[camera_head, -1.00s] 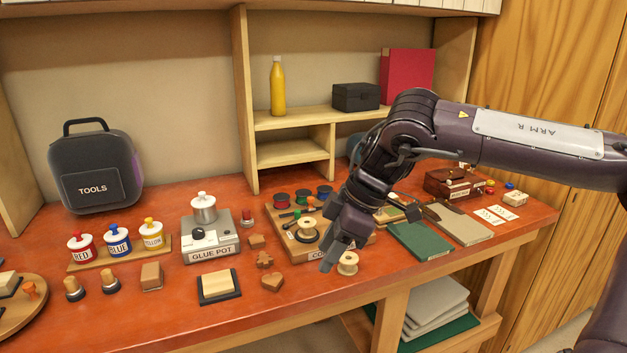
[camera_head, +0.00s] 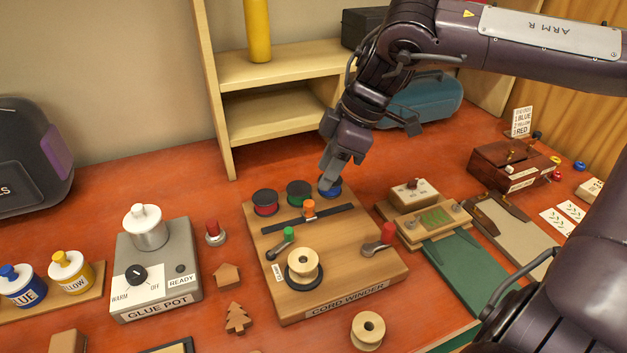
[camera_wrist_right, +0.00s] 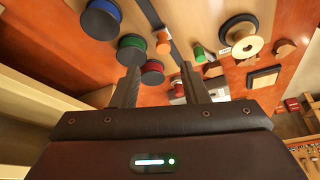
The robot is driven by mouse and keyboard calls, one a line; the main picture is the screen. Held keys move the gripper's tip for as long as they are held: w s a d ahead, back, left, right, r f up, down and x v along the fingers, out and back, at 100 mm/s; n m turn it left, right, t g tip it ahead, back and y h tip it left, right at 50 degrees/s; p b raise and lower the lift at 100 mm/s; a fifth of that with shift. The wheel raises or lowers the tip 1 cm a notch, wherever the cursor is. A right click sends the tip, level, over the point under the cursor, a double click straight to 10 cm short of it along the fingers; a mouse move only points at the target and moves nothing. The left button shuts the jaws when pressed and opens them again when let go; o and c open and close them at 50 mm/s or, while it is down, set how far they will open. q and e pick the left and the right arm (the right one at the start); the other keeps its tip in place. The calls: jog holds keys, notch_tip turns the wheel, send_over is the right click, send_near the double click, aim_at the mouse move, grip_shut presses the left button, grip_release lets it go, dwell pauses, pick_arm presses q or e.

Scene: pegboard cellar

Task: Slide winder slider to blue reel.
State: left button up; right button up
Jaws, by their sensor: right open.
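The cord winder (camera_head: 364,278) is a wooden board on the bench. Its slider is an orange knob (camera_head: 309,208) on a dark slotted rail (camera_head: 338,216), near the rail's middle and in front of the green reel (camera_head: 298,188). The red reel (camera_head: 265,201) stands left of it, the blue reel (camera_head: 331,193) right. My right gripper (camera_head: 336,178) is open and empty above the blue reel, partly covering it. In the right wrist view, the orange knob (camera_wrist_right: 162,42) shows beyond my open fingers (camera_wrist_right: 160,68), and the blue reel (camera_wrist_right: 101,19) lies to the left. My left gripper is out of view.
A green-knobbed lever (camera_head: 287,235), a wooden spool (camera_head: 303,263) and a red-knobbed crank (camera_head: 386,236) stand on the winder. The glue pot (camera_head: 156,270) is to the left. The shelf (camera_head: 271,117) rises behind. A loose spool (camera_head: 367,329) lies in front.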

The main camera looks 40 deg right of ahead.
aim_at(309, 203)
jog(key=x, duration=0.7)
jog(key=shift+s+a, duration=0.1)
jog(key=shift+s, duration=0.15)
jog(key=shift+c, duration=0.2)
grip_shut()
